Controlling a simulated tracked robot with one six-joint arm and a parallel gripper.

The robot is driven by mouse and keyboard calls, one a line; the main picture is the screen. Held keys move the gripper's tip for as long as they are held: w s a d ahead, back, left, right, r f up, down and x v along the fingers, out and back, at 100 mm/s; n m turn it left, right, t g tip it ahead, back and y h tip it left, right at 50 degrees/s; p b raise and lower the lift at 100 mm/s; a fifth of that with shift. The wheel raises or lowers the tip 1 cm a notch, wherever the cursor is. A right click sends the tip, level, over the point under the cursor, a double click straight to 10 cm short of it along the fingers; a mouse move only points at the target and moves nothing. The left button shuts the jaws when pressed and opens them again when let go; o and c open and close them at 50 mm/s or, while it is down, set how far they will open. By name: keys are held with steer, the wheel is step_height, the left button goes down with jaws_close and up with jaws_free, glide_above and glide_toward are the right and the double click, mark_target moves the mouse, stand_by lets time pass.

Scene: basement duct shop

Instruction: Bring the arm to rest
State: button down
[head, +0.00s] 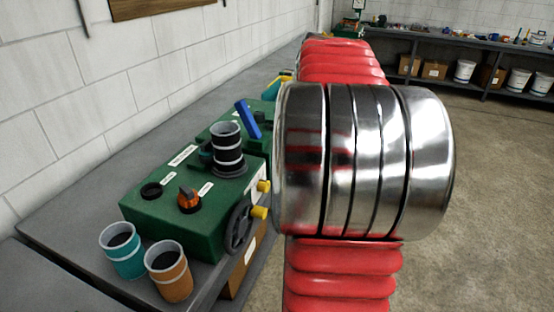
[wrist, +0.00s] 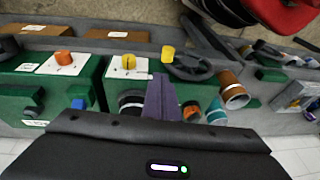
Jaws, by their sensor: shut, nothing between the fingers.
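My arm, with red ribbed sleeves and a wide polished metal joint, fills the middle of the head view and hides what lies behind it. My gripper (wrist: 162,98) shows in the wrist view as a narrow purple-grey wedge of closed fingers, with nothing between them. It hangs above the green machine (wrist: 125,72) on the bench and appears apart from it. In the head view the gripper is hidden.
A teal cup (head: 122,252) and an orange cup (head: 168,272) stand at the bench's near end, beside the machine. A block wall (head: 150,75) runs along the left. Open floor (head: 480,200) lies to the right. A far bench (head: 470,50) has buckets and cartons below.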

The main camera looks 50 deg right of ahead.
stand_by(0.6)
steer(key=s+a+f+m+h, duration=0.2)
steer(key=a+f+m, duration=0.4)
steer(key=a+m, duration=0.15)
steer(key=s+a+n+t, duration=0.1)
steer(key=s+a+n, duration=0.1)
steer(key=a, duration=1.1)
steer(key=s+a+n+t, duration=0.1)
steer(key=s+a, duration=0.1)
steer(key=a, duration=1)
steer(key=shift+s+a+n+t, duration=0.3)
steer(key=shift+a+n+t, duration=0.05)
steer(key=shift+a+t, duration=0.05)
